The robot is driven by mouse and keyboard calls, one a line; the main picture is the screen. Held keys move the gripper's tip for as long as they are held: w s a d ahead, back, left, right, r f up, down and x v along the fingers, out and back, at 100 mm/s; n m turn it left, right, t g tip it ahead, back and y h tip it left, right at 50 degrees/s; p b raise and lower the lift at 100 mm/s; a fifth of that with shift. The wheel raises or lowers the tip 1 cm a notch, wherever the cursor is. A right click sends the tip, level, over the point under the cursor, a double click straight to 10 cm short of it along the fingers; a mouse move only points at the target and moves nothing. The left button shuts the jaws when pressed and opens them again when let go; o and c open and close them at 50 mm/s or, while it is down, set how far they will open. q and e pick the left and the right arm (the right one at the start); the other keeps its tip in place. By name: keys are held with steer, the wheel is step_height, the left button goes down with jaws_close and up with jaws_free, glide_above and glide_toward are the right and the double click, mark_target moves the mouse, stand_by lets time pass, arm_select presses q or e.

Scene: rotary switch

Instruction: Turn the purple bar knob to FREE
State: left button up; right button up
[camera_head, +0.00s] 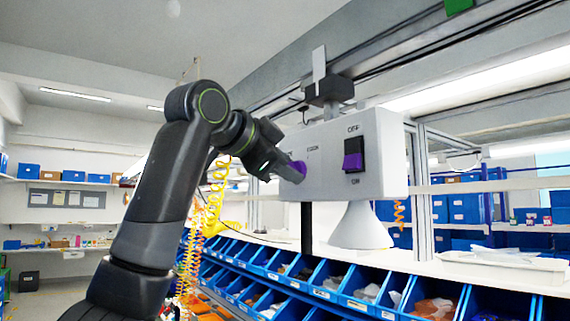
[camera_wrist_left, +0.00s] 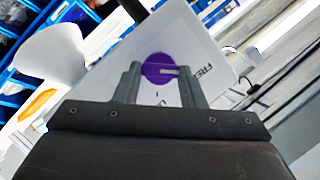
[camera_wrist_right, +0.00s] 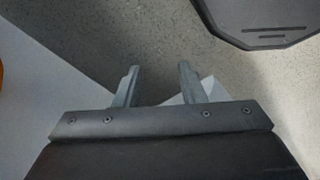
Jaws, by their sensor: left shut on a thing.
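The purple bar knob (camera_head: 299,168) sits on the left face of a white control box (camera_head: 385,160), mostly hidden by my left gripper (camera_head: 279,169). In the left wrist view the knob (camera_wrist_left: 155,67) is a purple disc between my left fingers (camera_wrist_left: 160,77), which are shut on it. A pale line on the knob lies toward the right finger. Beyond that finger is black lettering (camera_wrist_left: 207,73), reading "FRE" with the rest hidden. More lettering below the knob is too small to read. My right gripper (camera_wrist_right: 158,72) is open and empty above a speckled floor.
A purple and black rocker switch (camera_head: 353,154) marked OFF and ON is on the box's front. A white cone (camera_head: 360,228) hangs below it. Blue bins (camera_head: 325,280) with small parts line the bench below. An overhead rail (camera_head: 400,55) runs above.

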arm_select(q)
steer(key=shift+f, duration=0.1)
steer(key=o, duration=1)
steer(key=shift+b+v, duration=3.45)
steer(key=shift+v, duration=5.3)
steer(key=shift+d, duration=0.1)
